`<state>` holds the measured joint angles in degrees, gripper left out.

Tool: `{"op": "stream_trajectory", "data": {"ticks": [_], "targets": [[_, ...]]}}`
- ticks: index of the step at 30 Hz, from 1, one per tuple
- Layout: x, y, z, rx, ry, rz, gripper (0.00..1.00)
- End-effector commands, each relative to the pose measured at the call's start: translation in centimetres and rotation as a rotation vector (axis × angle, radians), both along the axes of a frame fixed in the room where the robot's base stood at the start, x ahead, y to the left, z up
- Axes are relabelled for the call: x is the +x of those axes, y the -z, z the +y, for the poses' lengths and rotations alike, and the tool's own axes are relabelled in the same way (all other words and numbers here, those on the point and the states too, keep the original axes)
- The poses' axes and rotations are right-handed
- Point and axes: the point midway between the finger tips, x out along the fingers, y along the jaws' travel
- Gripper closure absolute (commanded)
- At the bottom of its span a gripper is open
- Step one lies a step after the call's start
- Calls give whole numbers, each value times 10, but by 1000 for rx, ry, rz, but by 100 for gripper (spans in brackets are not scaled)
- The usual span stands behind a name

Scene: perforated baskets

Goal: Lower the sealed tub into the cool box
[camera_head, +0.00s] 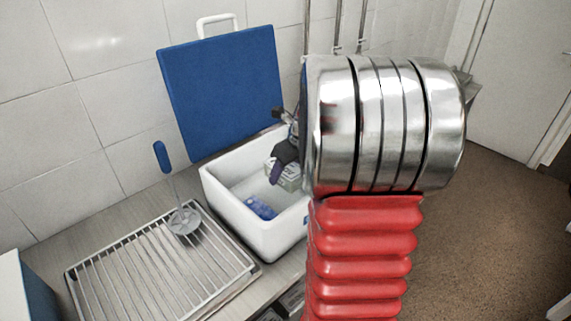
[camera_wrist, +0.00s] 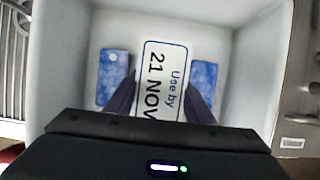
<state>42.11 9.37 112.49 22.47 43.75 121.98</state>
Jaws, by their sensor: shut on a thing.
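The white cool box (camera_head: 240,217) stands open on the worktop, its blue lid (camera_head: 222,90) raised behind it. My gripper (camera_head: 283,160) reaches down inside the box's right part, partly hidden behind my arm. It is shut on the sealed tub (camera_head: 290,177), which looks pale with greenish sides. In the wrist view the tub's white lid (camera_wrist: 163,60) reads "Use by 21 NOV", between my two dark fingers (camera_wrist: 160,88). The tub is within the box walls (camera_wrist: 75,60). I cannot tell whether it touches the floor of the box.
Blue speckled packs lie in the box, one left (camera_wrist: 113,78) and one right (camera_wrist: 204,80) of the tub; one shows in the head view (camera_head: 262,207). A wire rack (camera_head: 160,262) with a blue-handled utensil (camera_head: 184,219) is left of the box. Tiled wall stands behind.

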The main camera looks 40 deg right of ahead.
Motion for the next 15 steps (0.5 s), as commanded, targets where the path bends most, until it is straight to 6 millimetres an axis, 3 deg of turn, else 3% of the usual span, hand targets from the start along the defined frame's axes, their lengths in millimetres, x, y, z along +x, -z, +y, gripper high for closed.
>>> {"op": "stream_trajectory", "data": {"ticks": [15], "targets": [[0,44,0,0,0,1,89]]}}
